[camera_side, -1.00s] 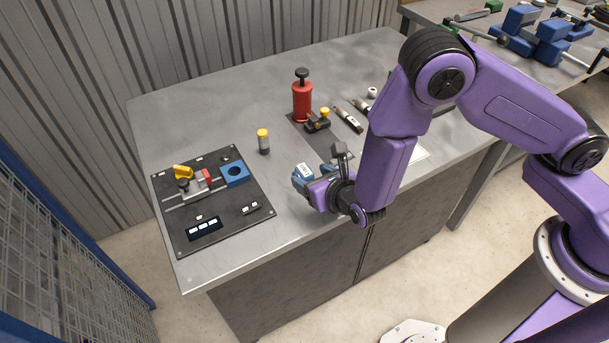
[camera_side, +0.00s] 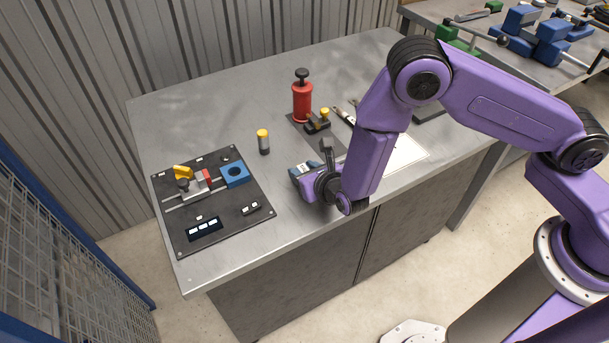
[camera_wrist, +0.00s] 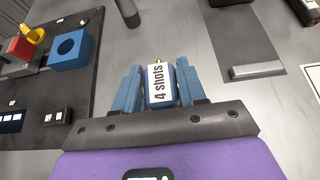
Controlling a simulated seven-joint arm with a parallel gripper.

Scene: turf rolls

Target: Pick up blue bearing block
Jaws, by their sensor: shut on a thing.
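The blue bearing block (camera_wrist: 160,86), with a white "4 shots" label and a small brass fitting on its far end, sits between the two blue fingers of my gripper (camera_wrist: 158,88). The fingers are shut on its left and right sides in the wrist view. In the side view my gripper (camera_side: 304,177) is low at the front edge of the table, and fingers and wrist mostly cover the block. I cannot tell whether the block touches the table.
A black fixture board (camera_side: 222,218) at left carries a blue piece with a round hole (camera_side: 235,175) and a yellow lever (camera_side: 182,171). A yellow-capped cylinder (camera_side: 263,141) and a red grease pump (camera_side: 302,99) stand behind. A white sheet (camera_side: 405,154) lies right.

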